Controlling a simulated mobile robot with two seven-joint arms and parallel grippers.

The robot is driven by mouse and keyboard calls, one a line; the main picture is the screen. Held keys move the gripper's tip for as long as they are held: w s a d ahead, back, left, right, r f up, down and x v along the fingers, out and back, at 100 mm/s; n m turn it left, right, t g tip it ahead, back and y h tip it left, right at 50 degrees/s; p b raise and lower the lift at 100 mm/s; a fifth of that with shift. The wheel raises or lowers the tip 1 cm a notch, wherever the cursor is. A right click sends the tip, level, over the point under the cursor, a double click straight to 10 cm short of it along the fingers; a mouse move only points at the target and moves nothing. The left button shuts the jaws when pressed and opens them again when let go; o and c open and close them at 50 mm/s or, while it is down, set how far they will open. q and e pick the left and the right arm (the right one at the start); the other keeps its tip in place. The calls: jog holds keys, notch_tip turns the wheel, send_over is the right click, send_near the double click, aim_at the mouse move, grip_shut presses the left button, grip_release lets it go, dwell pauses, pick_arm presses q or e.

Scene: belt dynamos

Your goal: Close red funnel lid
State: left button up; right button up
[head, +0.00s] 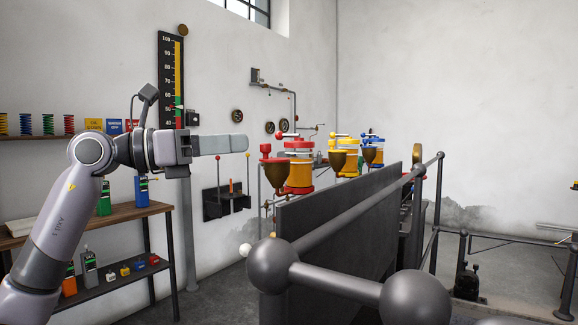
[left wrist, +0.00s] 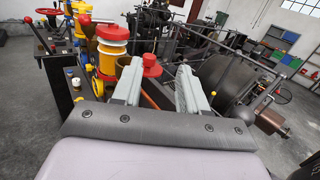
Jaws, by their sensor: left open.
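The red lid (head: 266,150), with a knob on top, is by the brown funnel (head: 275,176) of the red-topped machine (head: 299,168). In the left wrist view the red lid (left wrist: 151,68) appears between my open fingers, beyond their tips, to the right of the funnel (left wrist: 126,72). The left finger hides part of the funnel. My right gripper is not in view.
Machines with yellow (head: 346,157) and blue (head: 373,151) tops stand behind the red one. A dark panel (head: 340,215) and a metal railing (head: 345,233) stand in front of them. Shelves (head: 110,217) with small boxes line the left wall.

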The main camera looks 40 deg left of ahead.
aim_at(266, 145)
pick_arm(q)
jog(key=shift+y, duration=0.6)
jog(key=shift+w+a+p+x, duration=0.15)
jog(key=shift+p+x, duration=0.5)
jog(key=shift+x, duration=0.5)
jog(key=shift+a+p+x, duration=0.15)
jog(key=shift+p+x, duration=0.55)
jog(key=shift+x, duration=0.4)
jog(key=shift+w+a+p+x, duration=0.15)
jog(key=shift+p+x, duration=0.5)
jog(key=shift+x, duration=0.5)
jog(key=shift+f, duration=0.15)
grip_shut()
